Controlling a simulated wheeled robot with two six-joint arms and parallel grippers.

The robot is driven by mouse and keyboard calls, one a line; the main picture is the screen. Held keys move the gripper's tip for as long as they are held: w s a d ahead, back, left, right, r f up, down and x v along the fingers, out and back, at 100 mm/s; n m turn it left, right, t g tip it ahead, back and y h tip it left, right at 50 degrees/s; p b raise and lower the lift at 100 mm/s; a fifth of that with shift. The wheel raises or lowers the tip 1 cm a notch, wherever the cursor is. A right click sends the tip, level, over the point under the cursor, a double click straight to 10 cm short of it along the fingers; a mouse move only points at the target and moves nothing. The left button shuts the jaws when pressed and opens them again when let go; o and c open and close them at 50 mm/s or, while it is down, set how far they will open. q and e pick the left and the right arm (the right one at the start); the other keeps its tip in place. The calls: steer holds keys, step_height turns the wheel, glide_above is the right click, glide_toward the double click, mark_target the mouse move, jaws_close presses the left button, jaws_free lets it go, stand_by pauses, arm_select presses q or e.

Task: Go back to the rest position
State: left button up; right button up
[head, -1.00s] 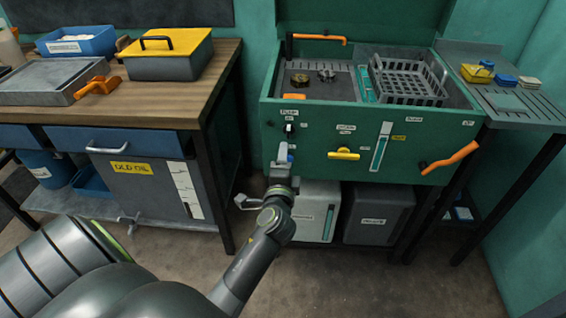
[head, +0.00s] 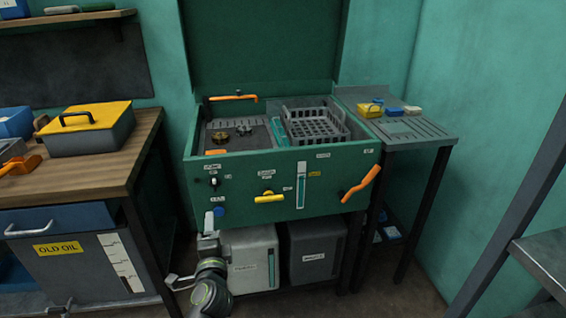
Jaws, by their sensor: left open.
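My left gripper (head: 208,232) shows at the lower left of the middle in the head view, seen from behind, with my left wrist (head: 210,290) below it. It is in front of the lower left corner of the green parts washer (head: 240,226), near a blue button (head: 219,212). The gripper is open, and no object shows in it. Whether it touches the panel cannot be told. My right gripper is out of view.
The workbench (head: 140,150) with a yellow-lidded box (head: 92,125) stands at the left. Two containers, light (head: 250,262) and dark (head: 313,250), sit under the washer. A side table (head: 415,130) and a metal shelf (head: 545,258) are at the right.

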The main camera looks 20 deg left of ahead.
arm_select(q)
steer(key=s+d+f+n+g+h+p, duration=0.1)
steer(key=s+f+n+g+h+p, duration=0.15)
steer(key=s+f, duration=0.75)
steer(key=s+f+n+g+h+p, duration=0.15)
steer(key=f+g, duration=0.25)
steer(key=f, duration=1.4)
steer(key=s+f+n+g+h+p, duration=0.1)
steer(key=s+f, duration=0.4)
steer(key=s, duration=0.6)
steer(key=s+d+f+n+g+h+p, duration=0.1)
steer(key=s+f+n+g, duration=0.3)
steer(key=s, duration=0.8)
steer(key=s+d+f+n+g+h+p, duration=0.1)
steer(key=s+f+n+g+p, duration=0.1)
steer(key=s+f, duration=0.5)
steer(key=s+n+g, duration=0.1)
steer(key=s, duration=0.4)
steer(key=shift+s+d+n+p, duration=0.2)
steer(key=shift+n+p, duration=0.1)
steer(key=shift+n, duration=0.1)
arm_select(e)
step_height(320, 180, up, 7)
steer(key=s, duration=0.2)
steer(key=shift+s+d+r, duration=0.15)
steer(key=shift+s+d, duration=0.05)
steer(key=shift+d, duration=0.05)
